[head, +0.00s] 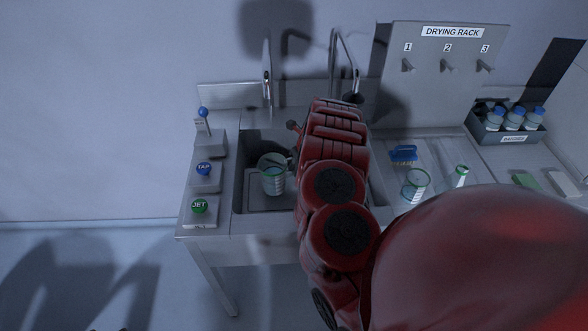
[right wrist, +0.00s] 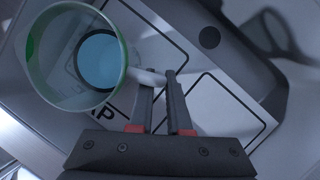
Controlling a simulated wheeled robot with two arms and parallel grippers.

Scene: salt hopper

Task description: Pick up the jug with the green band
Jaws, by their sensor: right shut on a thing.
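The clear jug with the green band (head: 273,180) is in the sink area in the head view, upright or nearly so, with markings on its side. In the right wrist view the jug (right wrist: 128,45) fills the upper left, its green rim towards the camera and a blue round area inside. My right gripper (right wrist: 160,88) is shut on its pale handle (right wrist: 148,76). In the head view my red right arm hides most of that gripper. Whether the jug touches the sink floor I cannot tell. My left gripper is not in view.
The sink (head: 240,190) has buttons at its left, including TAP (head: 204,169) and JET (head: 199,206), and taps behind. On the right counter stand another clear jug (head: 415,186), a blue brush (head: 404,154) and a grey box of bottles (head: 512,138). The drying rack (head: 440,85) is empty.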

